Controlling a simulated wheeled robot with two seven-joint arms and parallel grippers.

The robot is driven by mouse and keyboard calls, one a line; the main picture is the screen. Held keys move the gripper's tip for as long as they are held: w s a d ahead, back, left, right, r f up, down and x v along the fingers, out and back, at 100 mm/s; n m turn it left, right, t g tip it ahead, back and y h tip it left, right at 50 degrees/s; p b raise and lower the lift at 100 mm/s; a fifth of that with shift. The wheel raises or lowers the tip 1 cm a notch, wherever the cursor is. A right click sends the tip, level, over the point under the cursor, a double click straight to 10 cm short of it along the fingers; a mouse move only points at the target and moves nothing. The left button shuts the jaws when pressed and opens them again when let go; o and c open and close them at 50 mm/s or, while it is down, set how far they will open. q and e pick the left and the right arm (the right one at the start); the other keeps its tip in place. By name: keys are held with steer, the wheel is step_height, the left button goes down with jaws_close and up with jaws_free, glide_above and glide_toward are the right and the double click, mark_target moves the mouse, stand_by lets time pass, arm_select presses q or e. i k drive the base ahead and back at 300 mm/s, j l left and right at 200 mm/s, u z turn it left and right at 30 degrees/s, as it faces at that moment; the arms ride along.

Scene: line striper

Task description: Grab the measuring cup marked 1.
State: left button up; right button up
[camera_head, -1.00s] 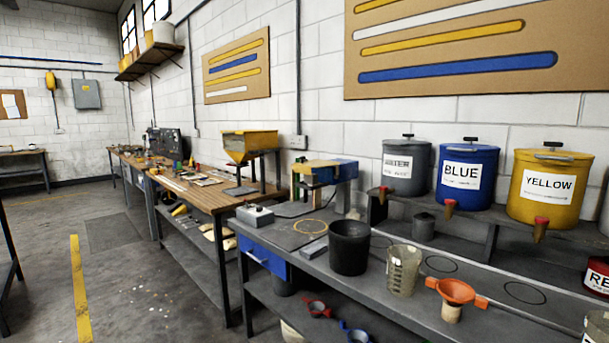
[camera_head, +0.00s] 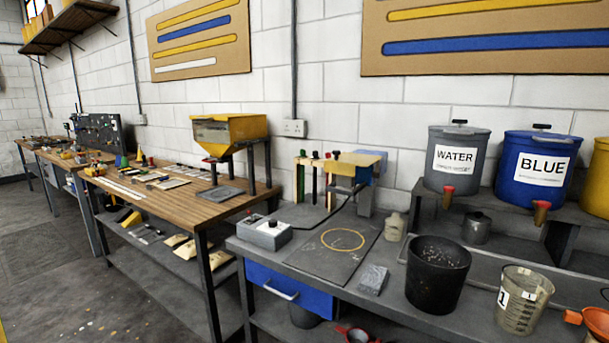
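The measuring cup marked 1 (camera_head: 523,299) is a clear, slightly tapered beaker with a white label bearing a black "1" on its left side. It stands upright on the grey bench at the lower right, just right of a black bucket (camera_head: 437,275). It looks empty, with measuring lines on its wall. Neither of my grippers shows in the head view.
An orange funnel (camera_head: 597,321) is close to the cup's right. A grey block (camera_head: 372,279) and control box (camera_head: 265,232) sit left.

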mark_target(524, 294)
steer(key=z, duration=1.3)
